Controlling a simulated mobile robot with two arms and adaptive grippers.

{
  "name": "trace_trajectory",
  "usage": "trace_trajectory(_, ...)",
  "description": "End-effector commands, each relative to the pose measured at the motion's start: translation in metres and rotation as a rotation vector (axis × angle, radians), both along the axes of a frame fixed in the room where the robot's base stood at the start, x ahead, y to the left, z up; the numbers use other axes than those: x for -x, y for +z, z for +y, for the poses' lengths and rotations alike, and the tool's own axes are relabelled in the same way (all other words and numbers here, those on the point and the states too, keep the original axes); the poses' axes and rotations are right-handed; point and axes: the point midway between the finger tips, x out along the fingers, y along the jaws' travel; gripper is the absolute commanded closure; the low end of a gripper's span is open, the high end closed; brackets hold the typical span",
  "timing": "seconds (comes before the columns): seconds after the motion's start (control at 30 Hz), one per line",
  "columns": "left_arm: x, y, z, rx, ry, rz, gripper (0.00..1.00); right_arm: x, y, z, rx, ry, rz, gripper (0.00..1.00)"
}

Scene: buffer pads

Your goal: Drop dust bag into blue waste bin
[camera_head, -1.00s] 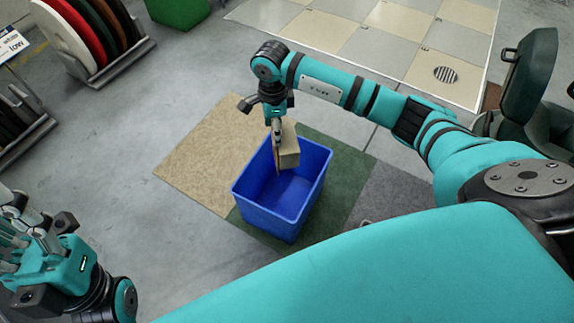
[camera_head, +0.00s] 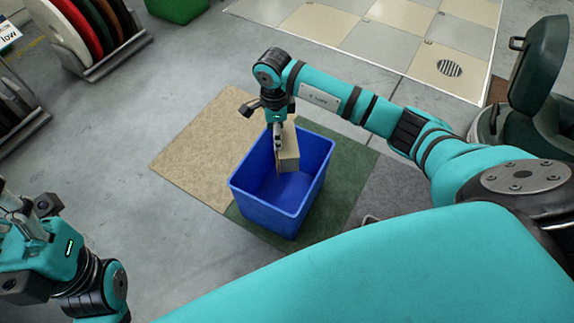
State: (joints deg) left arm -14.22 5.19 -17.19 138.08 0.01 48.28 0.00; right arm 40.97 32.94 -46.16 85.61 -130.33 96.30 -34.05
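The dust bag (camera_head: 288,150) is a tan, box-like bag. My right gripper (camera_head: 279,150) is shut on it and holds it over the back part of the blue waste bin, its lower end seeming to reach below the rim. The blue waste bin (camera_head: 264,216) stands open on the floor, and its visible inside floor is bare. The gripper fingers are partly hidden against the bag. My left gripper (camera_head: 28,225) is at the lower left, far from the bin and partly cut off; its fingertips are unclear.
The bin stands on a dark green mat (camera_head: 345,175) beside a tan mat (camera_head: 198,160). A rack of coloured discs (camera_head: 90,40) is at the upper left. A dark green lidded bin (camera_head: 535,75) is at the right. Grey floor lies open left of the mats.

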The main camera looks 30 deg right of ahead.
Motion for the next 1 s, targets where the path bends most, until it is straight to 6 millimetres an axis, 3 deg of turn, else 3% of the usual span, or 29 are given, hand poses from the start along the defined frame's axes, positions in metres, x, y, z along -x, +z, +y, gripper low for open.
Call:
trace_trajectory(0.07,0.000,0.000,0.000,0.000,0.000,0.000,0.64,-0.001,0.001,0.000,0.000,0.000,-0.002,1.00)
trace_trajectory(0.1,0.000,0.000,0.000,0.000,0.000,0.001,0.64,-0.001,0.001,0.000,0.000,0.000,-0.002,0.43)
trace_trajectory(0.3,0.000,0.000,0.000,0.000,0.000,0.001,0.64,-0.001,0.001,0.000,-0.001,0.000,-0.001,0.17)
trace_trajectory(0.67,0.000,-0.001,0.000,0.000,0.000,0.004,0.64,0.000,0.005,0.000,0.001,0.000,-0.002,0.17)
trace_trajectory(0.77,0.000,-0.001,0.000,0.000,0.000,0.004,0.64,-0.001,0.019,-0.001,0.001,0.001,-0.003,0.17)
trace_trajectory(1.0,0.000,-0.001,0.000,0.000,0.000,0.003,0.64,-0.002,0.070,-0.001,0.001,0.001,-0.007,0.17)
